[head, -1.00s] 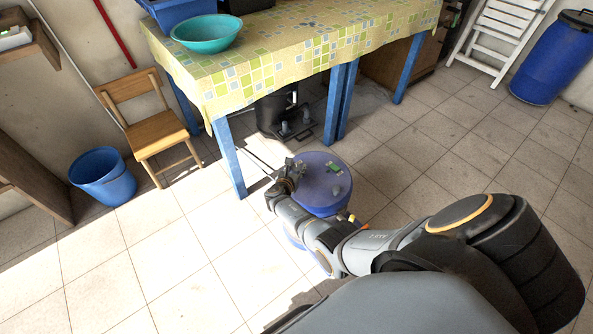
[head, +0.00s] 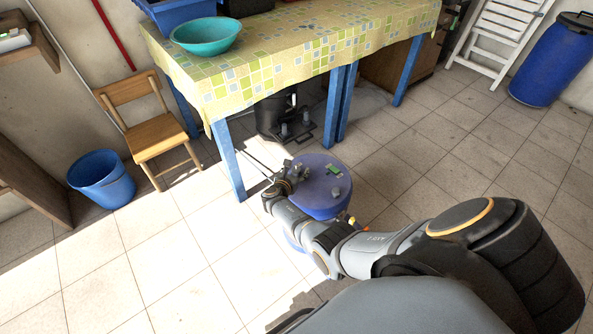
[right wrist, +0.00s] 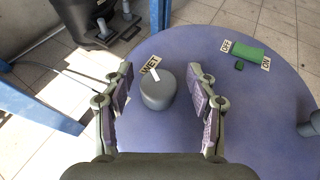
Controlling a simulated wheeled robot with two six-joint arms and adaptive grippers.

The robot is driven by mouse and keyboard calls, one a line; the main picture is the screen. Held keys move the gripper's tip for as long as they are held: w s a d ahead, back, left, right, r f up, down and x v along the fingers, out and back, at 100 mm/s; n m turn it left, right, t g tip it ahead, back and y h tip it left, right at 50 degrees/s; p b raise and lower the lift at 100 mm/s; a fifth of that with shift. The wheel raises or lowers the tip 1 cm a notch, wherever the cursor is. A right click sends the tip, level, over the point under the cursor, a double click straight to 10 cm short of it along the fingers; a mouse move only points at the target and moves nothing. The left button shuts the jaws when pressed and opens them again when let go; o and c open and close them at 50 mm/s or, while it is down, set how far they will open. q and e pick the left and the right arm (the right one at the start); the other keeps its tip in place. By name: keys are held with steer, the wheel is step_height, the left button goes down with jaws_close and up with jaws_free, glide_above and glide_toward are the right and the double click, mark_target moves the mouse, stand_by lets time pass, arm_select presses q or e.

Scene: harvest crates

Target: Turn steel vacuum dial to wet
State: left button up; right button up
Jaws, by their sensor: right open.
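The vacuum shows as a round blue-purple top (head: 325,196) on the floor by the table leg. In the right wrist view its top (right wrist: 240,115) carries a grey round dial (right wrist: 157,95) with a white pointer mark at its far edge. A WET label (right wrist: 150,65) lies just beyond the dial, close to the pointer. Any other dial label is hidden or out of view. My right gripper (head: 296,173) is over the top's left side. In the wrist view its open fingers (right wrist: 160,72) stand either side of the dial, with gaps visible. My left gripper is not in view.
A green switch (right wrist: 247,52) with OFF and ON labels and a grey part (right wrist: 316,123) sit on the same top. A blue table leg (head: 228,160) stands close left. A black object (head: 275,115) is under the table. Floor is clear at front left.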

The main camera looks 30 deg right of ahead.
steer(key=shift+a, duration=0.15)
steer(key=v, duration=0.7)
steer(key=shift+s+a+r, duration=0.1)
steer(key=shift+s, duration=0.05)
